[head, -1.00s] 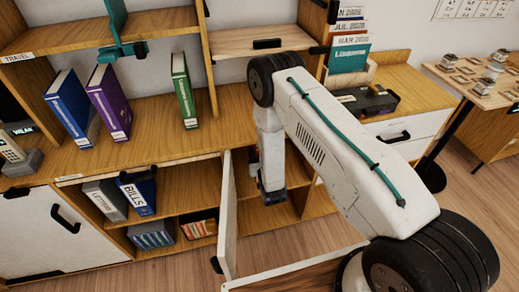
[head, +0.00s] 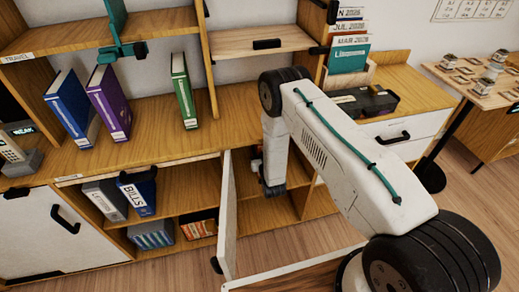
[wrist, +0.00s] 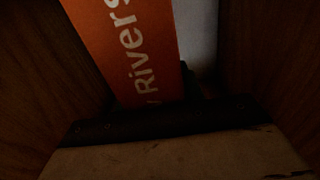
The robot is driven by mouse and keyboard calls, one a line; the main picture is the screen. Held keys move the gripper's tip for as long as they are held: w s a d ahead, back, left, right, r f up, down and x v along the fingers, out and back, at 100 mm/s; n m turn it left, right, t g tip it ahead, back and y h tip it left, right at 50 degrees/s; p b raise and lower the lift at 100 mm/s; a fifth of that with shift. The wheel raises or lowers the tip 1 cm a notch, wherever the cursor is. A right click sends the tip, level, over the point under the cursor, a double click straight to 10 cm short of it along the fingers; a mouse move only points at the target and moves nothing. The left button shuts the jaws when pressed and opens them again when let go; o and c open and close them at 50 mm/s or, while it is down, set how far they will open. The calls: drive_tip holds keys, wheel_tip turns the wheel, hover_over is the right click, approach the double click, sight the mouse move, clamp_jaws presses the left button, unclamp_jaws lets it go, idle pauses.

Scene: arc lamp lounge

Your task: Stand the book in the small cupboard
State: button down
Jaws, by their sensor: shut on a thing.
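The book (wrist: 130,45) is orange with white lettering reading "Rivers" and shows in the wrist view. My gripper (wrist: 170,122) is shut on its near end, and the book leans to the left in that picture. Dark wooden walls stand on both sides of it. In the head view the small cupboard (head: 270,214) is the open compartment at the centre, and the end of my arm reaches into it. The book and my fingertips cannot be made out clearly there. Whether the book touches the cupboard floor cannot be told.
The cupboard's white door (head: 227,215) stands open, just left of my arm. Binders (head: 138,192) and boxes fill the shelves to the left. Blue, purple and green books (head: 183,90) stand on the counter above. A black device (head: 363,101) lies to the right.

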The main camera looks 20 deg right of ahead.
drive_tip(key=shift+f, duration=0.1)
drive_tip(key=c, duration=0.9)
unclamp_jaws()
drive_tip(key=s, duration=1.2)
